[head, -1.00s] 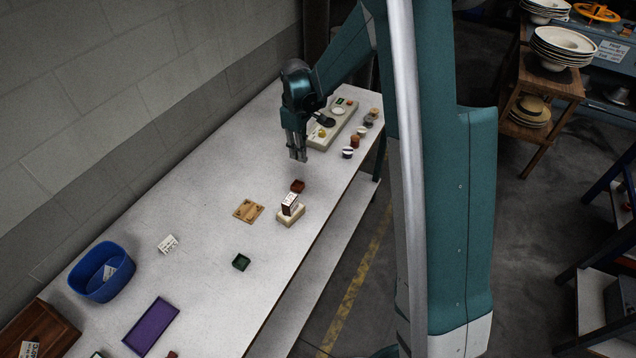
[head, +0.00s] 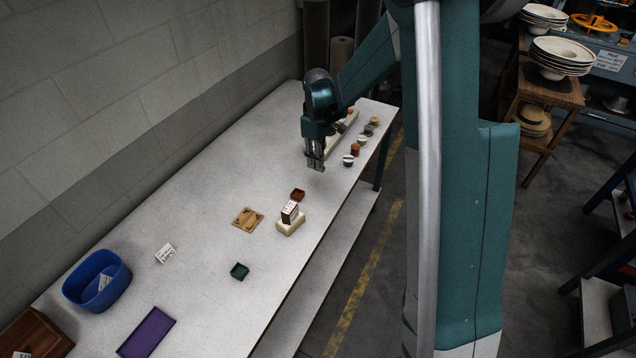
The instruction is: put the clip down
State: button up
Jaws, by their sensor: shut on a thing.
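My gripper (head: 316,165) points down over the far half of the white table (head: 215,215). Its fingers look close together, but the clip between them is too small to make out in the head view. No clip can be told apart elsewhere on the table.
Several small jars (head: 355,149) line the far right edge. A pale tray (head: 343,130) lies behind my gripper.

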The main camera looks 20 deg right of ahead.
jog(key=shift+f, duration=2.7)
jog(key=shift+f, duration=1.85)
jog(key=shift+f+b, duration=0.15)
jog(key=shift+b, duration=0.25)
jog(key=o, duration=0.8)
jog(key=shift+r+p, duration=0.5)
jog(key=shift+r, duration=5.65)
